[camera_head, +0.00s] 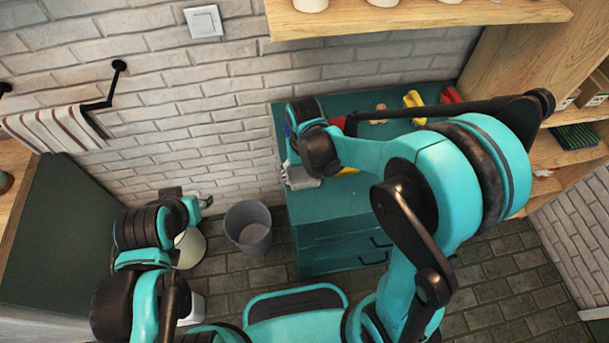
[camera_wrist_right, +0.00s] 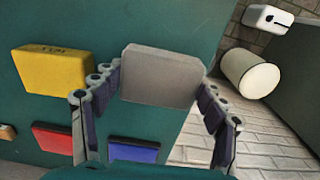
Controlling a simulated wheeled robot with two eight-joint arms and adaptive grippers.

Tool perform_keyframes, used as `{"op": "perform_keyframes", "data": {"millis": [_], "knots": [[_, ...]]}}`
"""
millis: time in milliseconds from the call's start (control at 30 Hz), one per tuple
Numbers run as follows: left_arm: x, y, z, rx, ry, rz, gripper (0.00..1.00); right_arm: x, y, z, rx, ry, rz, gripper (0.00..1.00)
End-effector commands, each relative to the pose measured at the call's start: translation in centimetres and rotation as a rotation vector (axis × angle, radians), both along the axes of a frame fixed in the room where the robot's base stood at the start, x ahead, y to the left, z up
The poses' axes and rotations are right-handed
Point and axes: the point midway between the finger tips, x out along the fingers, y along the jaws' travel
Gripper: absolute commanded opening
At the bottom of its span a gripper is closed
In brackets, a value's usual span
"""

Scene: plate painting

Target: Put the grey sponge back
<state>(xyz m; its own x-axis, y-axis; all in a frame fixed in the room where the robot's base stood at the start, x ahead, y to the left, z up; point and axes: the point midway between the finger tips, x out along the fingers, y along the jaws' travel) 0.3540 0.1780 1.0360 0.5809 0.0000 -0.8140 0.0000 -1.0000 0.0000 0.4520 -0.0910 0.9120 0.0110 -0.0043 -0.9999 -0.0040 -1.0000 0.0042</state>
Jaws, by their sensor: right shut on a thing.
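A grey sponge (camera_wrist_right: 160,77) is between the fingers of my right gripper (camera_wrist_right: 160,88) in the right wrist view, and the gripper is shut on it. The sponge is over the teal cabinet top, near its edge; I cannot tell whether it touches the surface. In the head view my right gripper (camera_head: 302,172) is at the left side of the cabinet top (camera_head: 328,205), with a pale grey shape at its tip. My left gripper (camera_head: 205,200) is off to the left, above the floor; its fingers are too small to read.
In the right wrist view a yellow sponge (camera_wrist_right: 55,70) lies left of the grey one, with red (camera_wrist_right: 55,138) and blue (camera_wrist_right: 133,150) blocks nearer. A grey bin (camera_head: 249,227) stands left of the cabinet. Yellow (camera_head: 414,104) and red (camera_head: 450,95) items lie at the back.

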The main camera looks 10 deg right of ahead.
Motion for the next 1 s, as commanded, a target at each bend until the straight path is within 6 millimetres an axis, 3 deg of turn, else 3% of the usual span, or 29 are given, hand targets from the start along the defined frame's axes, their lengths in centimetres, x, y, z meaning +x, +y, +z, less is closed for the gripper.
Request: {"op": "perform_keyframes", "data": {"millis": [267, 300, 367, 767, 867, 1000], "knots": [[0.0, 0.0, -0.2, 0.0, 0.0, 0.0, 0.42, 0.0, 0.0, -0.3, 0.0, 0.0, 0.0, 0.45], [0.0, 0.0, -0.2, 0.0, 0.0, 0.0, 0.42, 0.0, 0.0, -0.2, 0.0, 0.0, 0.0, 0.77], [0.0, 0.0, -0.1, 0.0, 0.0, 0.0, 0.42, 0.0, 0.0, -0.2, 0.0, 0.0, 0.0, 0.93], [0.0, 0.0, 0.2, 0.0, 0.0, 0.0, 0.42, 0.0, 0.0, 0.3, 0.0, 0.0, 0.0, 0.93], [0.0, 0.0, 0.7, 0.0, 0.0, 0.0, 0.42, 0.0, 0.0, 1.5, 0.0, 0.0, 0.0, 0.93], [0.0, 0.0, 1.9, 0.0, 0.0, 0.0, 0.42, -0.1, 0.0, 4.5, 0.0, 0.0, 0.0, 0.93]]}}
